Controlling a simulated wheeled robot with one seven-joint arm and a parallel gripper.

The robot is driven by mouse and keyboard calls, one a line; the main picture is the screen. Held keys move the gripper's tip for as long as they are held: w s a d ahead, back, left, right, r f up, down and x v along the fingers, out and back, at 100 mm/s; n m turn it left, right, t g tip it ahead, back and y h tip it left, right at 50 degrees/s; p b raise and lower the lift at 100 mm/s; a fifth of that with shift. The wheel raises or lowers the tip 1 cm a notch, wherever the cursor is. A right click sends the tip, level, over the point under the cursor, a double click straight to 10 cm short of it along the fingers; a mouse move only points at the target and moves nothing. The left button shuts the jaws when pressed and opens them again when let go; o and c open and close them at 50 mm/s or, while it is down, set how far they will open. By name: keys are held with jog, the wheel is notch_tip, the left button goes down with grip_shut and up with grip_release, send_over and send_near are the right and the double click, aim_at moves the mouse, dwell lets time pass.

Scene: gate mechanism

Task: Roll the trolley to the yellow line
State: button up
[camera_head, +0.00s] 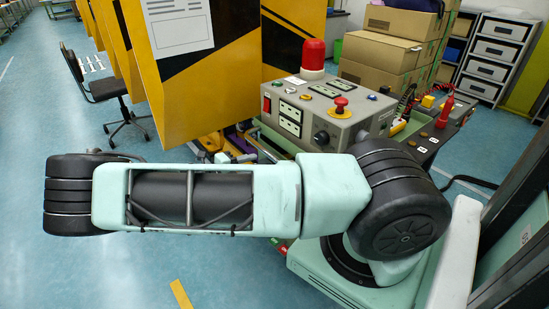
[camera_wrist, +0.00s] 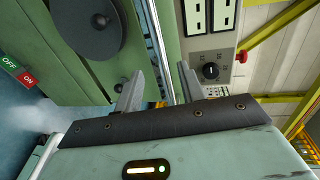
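A grey control box (camera_head: 325,112) with a red lamp (camera_head: 313,57), sockets and a red button stands beyond my arm in the head view. My arm hides its lower part, so I cannot tell if it is the trolley. A short yellow line (camera_head: 181,294) lies on the blue floor at the bottom. My gripper (camera_wrist: 160,86) is open in the wrist view, with nothing visibly held between its fingers. A vertical metal rail (camera_wrist: 158,45) shows behind the gap, beside a green panel (camera_wrist: 65,65); I cannot tell if the fingers touch it. My gripper is hidden in the head view.
Yellow-and-black panels (camera_head: 180,80) stand at the upper middle. Cardboard boxes (camera_head: 378,52) are stacked behind the control box. An office chair (camera_head: 110,90) is at the left. A grey panel with a black knob (camera_wrist: 210,71) is near the right finger. Floor at lower left is clear.

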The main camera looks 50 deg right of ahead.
aim_at(274, 158)
jog(key=x, duration=1.1)
jog(key=shift+p, duration=0.4)
jog(key=shift+a, duration=0.1)
grip_shut()
